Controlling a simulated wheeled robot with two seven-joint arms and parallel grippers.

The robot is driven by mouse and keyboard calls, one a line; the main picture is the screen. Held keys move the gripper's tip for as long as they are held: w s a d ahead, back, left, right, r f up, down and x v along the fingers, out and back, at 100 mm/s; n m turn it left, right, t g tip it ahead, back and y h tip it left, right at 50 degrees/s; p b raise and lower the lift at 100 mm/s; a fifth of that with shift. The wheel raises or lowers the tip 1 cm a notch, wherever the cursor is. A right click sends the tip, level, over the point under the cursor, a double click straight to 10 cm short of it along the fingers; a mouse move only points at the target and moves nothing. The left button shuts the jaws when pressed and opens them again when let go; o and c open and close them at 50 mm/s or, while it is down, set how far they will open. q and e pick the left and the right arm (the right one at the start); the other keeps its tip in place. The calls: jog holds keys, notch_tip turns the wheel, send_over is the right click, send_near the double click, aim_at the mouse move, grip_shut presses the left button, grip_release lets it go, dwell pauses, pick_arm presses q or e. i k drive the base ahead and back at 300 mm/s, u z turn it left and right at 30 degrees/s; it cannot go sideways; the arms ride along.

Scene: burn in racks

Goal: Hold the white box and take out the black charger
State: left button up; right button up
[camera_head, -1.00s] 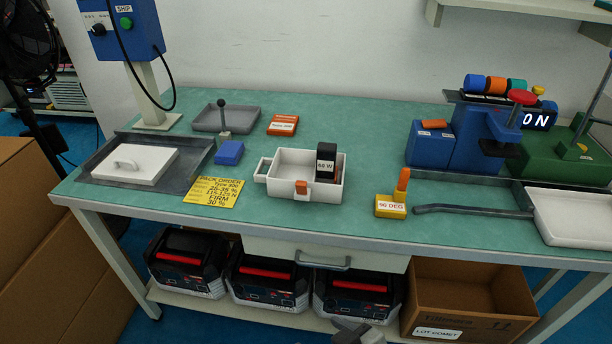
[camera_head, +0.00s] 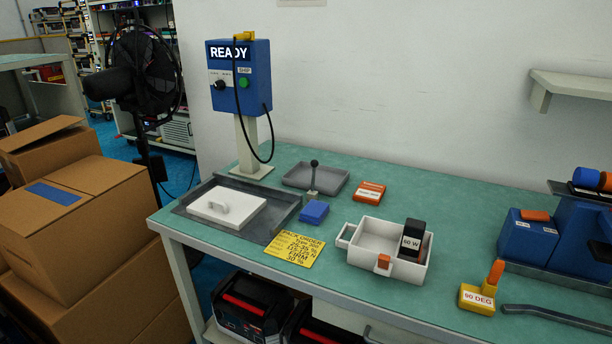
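Neither of my grippers shows in this view.
A yellow note (camera_head: 294,249), a blue block (camera_head: 314,212) and an orange box (camera_head: 369,192) lie around the white box. A yellow "90 DEG" block (camera_head: 478,298) stands to its right. A blue "READY" station (camera_head: 240,75) stands at the back left. Cardboard boxes (camera_head: 75,225) fill the left floor.

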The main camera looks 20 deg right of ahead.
aim_at(412, 236)
jog(key=u, duration=0.75)
jog(key=i, duration=0.8)
jog(key=z, duration=2)
